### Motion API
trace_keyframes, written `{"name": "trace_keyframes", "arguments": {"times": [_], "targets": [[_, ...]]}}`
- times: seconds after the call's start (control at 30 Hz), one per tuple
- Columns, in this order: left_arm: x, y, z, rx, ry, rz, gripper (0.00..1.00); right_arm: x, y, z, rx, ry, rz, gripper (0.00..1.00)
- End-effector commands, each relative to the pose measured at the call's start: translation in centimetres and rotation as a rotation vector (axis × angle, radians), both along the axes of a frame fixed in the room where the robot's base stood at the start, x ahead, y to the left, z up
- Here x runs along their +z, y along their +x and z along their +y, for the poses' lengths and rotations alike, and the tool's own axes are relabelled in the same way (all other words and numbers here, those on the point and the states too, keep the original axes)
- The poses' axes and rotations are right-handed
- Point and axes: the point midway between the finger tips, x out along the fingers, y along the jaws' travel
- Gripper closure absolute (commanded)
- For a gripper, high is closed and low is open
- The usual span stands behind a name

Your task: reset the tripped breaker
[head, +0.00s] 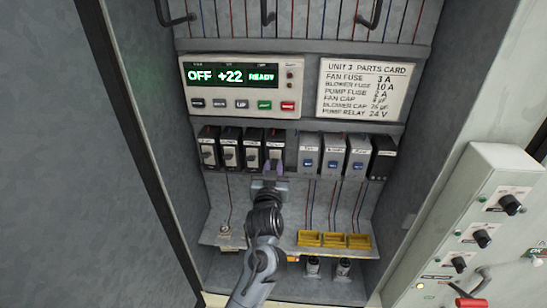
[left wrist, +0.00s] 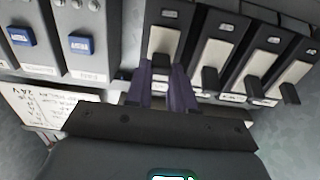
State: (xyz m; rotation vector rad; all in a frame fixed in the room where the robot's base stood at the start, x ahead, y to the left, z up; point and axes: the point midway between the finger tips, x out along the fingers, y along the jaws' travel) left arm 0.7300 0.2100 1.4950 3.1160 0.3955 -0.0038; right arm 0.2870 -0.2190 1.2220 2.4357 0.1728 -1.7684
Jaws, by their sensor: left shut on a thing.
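A row of black breakers with pale faces and dark levers sits on the middle shelf at left. The rightmost of these breakers (head: 275,148) has my left gripper (head: 268,175) just below and in front of it. In the left wrist view, the purple fingers of my left gripper (left wrist: 167,88) are shut on this breaker's lever (left wrist: 159,62). The fingers partly hide the lever. The neighbouring black breakers (left wrist: 219,58) show to the right in that view, with levers free. I cannot tell from the levers which breaker is tripped. My right gripper is not in view.
Grey units with blue switches (head: 308,158) stand close beside the gripped breaker. Above are a display panel (head: 240,103) reading OFF +22 READY and a parts card (head: 366,89). Yellow bins (head: 335,240) sit on the lower shelf. A knobbed control panel (head: 470,235) stands at right.

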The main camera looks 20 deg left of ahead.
Motion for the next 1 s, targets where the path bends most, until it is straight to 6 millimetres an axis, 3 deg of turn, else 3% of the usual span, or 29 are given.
{"name": "trace_keyframes", "arguments": {"times": [0.07,0.5,1.0], "targets": [[1.1,0.1,0.0,-0.001,-0.021,0.064,1.00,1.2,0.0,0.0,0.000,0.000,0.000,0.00],[2.4,0.7,0.1,0.000,-0.094,0.359,1.00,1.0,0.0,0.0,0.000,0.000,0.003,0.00],[2.6,0.9,0.2,0.000,-0.114,0.447,1.00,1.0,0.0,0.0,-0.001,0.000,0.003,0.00]]}}
